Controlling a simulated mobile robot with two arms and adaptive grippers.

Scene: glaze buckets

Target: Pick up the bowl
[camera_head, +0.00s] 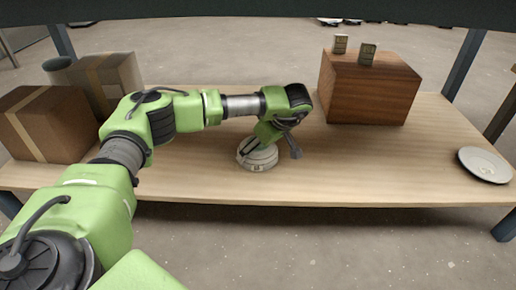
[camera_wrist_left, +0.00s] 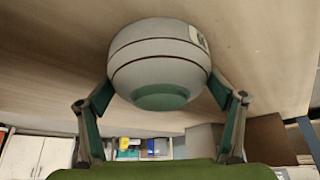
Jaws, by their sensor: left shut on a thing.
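A pale grey-white bowl (camera_head: 260,161) with dark bands is near the middle of the wooden shelf. My left gripper (camera_head: 256,148) reaches down onto it from above and partly hides it. In the left wrist view the bowl (camera_wrist_left: 160,55) appears large, rounded, with a green round patch and a small label on its side. The left gripper's two green fingers (camera_wrist_left: 160,96) are on either side of it, shut on it. I cannot tell whether the bowl still touches the shelf. My right gripper is not in view.
A white plate (camera_head: 485,164) lies at the right end. Cardboard boxes (camera_head: 50,125) and a grey container (camera_head: 60,70) fill the left end. The shelf between block and plate is clear.

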